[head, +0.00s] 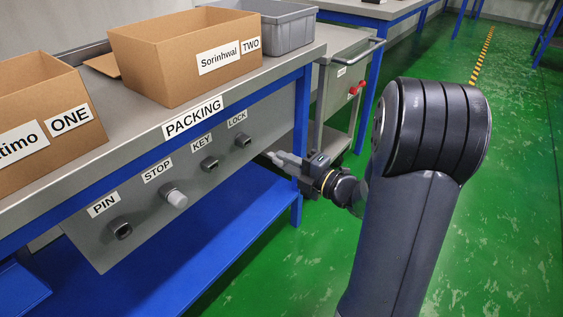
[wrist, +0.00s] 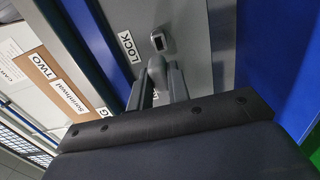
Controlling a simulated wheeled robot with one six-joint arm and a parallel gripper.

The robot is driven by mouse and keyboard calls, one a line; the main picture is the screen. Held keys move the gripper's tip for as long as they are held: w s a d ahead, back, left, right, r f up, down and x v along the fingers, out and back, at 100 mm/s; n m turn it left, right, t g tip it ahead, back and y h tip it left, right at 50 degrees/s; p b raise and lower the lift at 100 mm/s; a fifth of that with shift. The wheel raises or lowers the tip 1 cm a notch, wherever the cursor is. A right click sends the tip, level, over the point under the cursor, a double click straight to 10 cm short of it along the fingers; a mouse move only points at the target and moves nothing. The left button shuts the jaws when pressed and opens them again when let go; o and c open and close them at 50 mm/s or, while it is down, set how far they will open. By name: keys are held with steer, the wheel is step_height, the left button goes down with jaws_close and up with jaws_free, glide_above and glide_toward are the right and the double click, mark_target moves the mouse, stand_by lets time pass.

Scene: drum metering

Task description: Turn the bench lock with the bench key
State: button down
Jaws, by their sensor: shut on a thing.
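The bench lock (head: 243,140) is a small dark square fitting under the LOCK label on the grey panel. In the wrist view the lock (wrist: 159,41) sits just beyond my fingertips. My gripper (head: 286,161) is to the right of the lock in the head view, apart from it. It is shut on a grey, rounded piece, seemingly the bench key (wrist: 156,66), held between the two fingers in the wrist view. The key's tip is hidden in the wrist view, and whether it touches the lock cannot be told there.
The panel also carries a KEY fitting (head: 210,164), a pale STOP knob (head: 174,197) and a PIN fitting (head: 121,229). Cardboard boxes ONE (head: 75,143) and TWO (head: 180,70) stand on the bench above. A grey cart (head: 345,85) stands behind my gripper. Green floor lies open at right.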

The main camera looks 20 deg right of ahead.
mark_target(269, 154)
steer(key=shift+f+b, duration=0.1)
steer(key=shift+b, duration=0.3)
steer(key=shift+b+x, duration=0.6)
steer(key=shift+x, duration=2.35)
steer(key=shift+b, duration=0.8)
steer(key=shift+b+x, duration=0.5)
steer(key=shift+x, duration=1.05)
steer(key=c, duration=1.3)
jaws_free()
steer(key=shift+o, duration=0.2)
steer(key=p+v, duration=0.2)
steer(key=v, duration=0.8)
steer(key=shift+s+d+p, duration=0.2)
steer(key=shift+s+p, duration=0.1)
steer(key=shift+p, duration=0.05)
